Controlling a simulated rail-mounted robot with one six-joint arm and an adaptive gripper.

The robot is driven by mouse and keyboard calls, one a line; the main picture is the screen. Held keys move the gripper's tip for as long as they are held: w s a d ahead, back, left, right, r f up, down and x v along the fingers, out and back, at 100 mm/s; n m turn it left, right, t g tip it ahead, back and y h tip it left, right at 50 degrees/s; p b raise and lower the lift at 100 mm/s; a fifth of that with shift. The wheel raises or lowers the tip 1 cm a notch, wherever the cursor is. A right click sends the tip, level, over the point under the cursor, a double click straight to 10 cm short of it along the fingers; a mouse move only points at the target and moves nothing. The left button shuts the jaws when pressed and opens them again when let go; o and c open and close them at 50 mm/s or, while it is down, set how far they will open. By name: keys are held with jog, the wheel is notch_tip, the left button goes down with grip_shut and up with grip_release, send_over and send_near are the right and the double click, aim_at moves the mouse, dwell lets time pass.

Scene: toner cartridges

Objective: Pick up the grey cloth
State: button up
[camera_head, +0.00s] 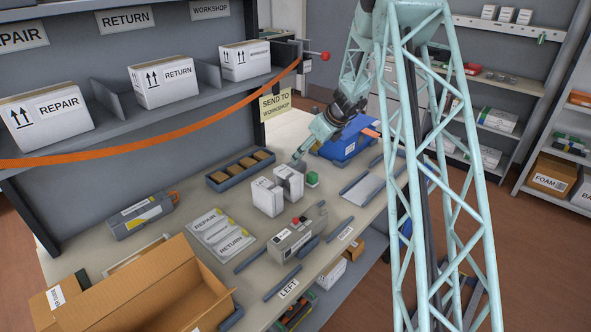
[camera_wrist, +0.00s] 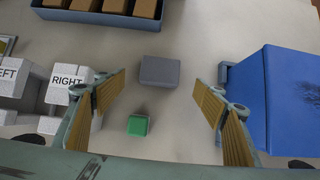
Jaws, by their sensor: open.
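A small grey folded block, which looks like the grey cloth (camera_wrist: 160,71), lies flat on the bench in the wrist view, ahead of and between my fingers. I cannot make it out in the head view, where my gripper (camera_head: 299,157) covers that area. My gripper (camera_wrist: 160,95) is open, its two ridged tan fingers spread wide with nothing between them. It hangs above the bench, apart from the cloth. A green cube (camera_wrist: 138,125) sits nearer than the cloth; the head view shows it too (camera_head: 312,178).
White boxes marked LEFT and RIGHT (camera_wrist: 67,88) stand close to my left finger. A blue bin (camera_wrist: 290,100) stands close to the right finger. A tray of brown boxes (camera_head: 240,170) lies behind. Bare bench surrounds the cloth. An orange strap (camera_head: 150,143) hangs along the shelf.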

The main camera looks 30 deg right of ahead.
aim_at(297, 165)
jog(key=shift+b+x, duration=0.3)
jog(key=shift+x, duration=1.8)
jog(key=shift+f, duration=0.1)
jog(key=shift+b+x, duration=0.75)
jog(key=shift+x, duration=1.8)
jog(key=shift+s, duration=0.15)
jog(key=c, duration=0.8)
